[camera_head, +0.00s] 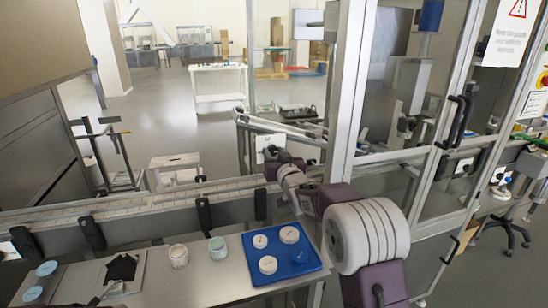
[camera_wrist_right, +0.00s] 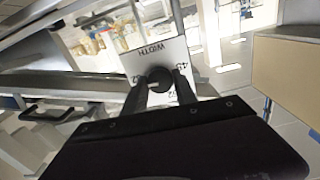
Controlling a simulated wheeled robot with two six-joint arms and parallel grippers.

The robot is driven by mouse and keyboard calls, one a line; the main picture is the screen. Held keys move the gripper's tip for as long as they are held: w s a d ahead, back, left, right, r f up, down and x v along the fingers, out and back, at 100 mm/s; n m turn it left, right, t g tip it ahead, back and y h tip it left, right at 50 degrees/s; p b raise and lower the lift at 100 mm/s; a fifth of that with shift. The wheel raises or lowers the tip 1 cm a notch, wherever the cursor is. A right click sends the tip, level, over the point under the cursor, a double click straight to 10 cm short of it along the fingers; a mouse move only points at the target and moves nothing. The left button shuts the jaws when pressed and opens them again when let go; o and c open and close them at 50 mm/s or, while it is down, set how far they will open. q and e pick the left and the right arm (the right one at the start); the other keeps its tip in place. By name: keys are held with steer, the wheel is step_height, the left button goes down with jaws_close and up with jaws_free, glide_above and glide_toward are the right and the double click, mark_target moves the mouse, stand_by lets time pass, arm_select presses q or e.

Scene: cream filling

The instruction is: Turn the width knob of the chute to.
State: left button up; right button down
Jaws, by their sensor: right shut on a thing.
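The width knob (camera_wrist_right: 160,77) is a dark round knob on a white plate (camera_wrist_right: 150,55) marked WIDTH, with numbers at its sides; the marking appears upside down in the right wrist view. My right gripper (camera_wrist_right: 161,84) has its two dark fingers on either side of the knob and is shut on it. In the head view the white plate (camera_head: 263,142) stands beyond the conveyor, with my right gripper (camera_head: 271,154) against it, hiding most of the knob. My left gripper is not in view.
A conveyor (camera_head: 130,212) crosses in front of the chute. On the near table, a blue tray (camera_head: 314,266) holds several white round lids or tubs, beside two small cups (camera_head: 217,248).

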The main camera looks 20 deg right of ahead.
steer(key=n+b, duration=0.4)
steer(key=n, duration=0.2)
steer(key=shift+f+b, duration=0.2)
steer(key=shift+b, duration=0.15)
steer(key=n+b, duration=0.4)
steer(key=n, duration=0.2)
steer(key=shift+n+b, duration=0.4)
steer(key=n+b, duration=0.2)
steer(key=n, duration=0.2)
steer(key=shift+n+b, duration=0.9)
steer(key=shift+n, duration=1.6)
steer(key=c, duration=1.1)
jaws_free()
steer(key=shift+c, duration=0.2)
steer(key=shift+o, duration=0.9)
steer(key=shift+r, duration=0.15)
